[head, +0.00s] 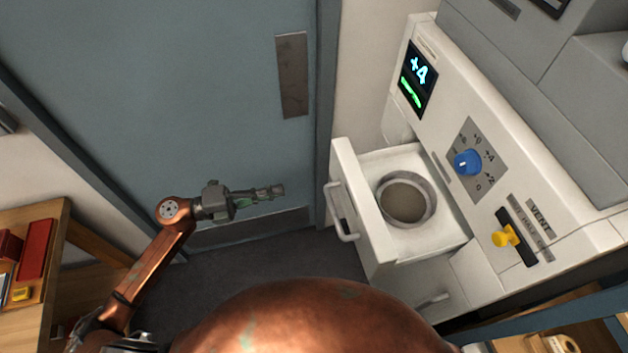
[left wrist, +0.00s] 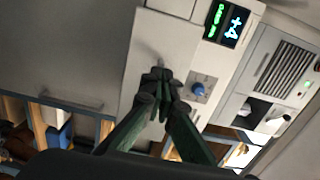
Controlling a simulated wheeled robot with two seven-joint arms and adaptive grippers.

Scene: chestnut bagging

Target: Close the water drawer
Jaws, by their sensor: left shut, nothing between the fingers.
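The water drawer (head: 360,205) is pulled out from the white machine in the head view, with a round basin (head: 408,198) inside it. Its bar handle (head: 341,212) is on the front face, toward the left. My left gripper (head: 277,190) is shut and empty, to the left of the drawer front and apart from the handle. In the left wrist view my left gripper (left wrist: 160,76) points toward the white machine front; the drawer cannot be made out clearly there. My right gripper does not show in either view.
The machine panel has a display (head: 418,78) reading +4, a blue knob (head: 467,162) and a yellow vent lever (head: 505,236). A blue-grey door (head: 170,90) stands behind my left arm. A wooden shelf (head: 55,225) is at the left. Floor shows between the door and the drawer.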

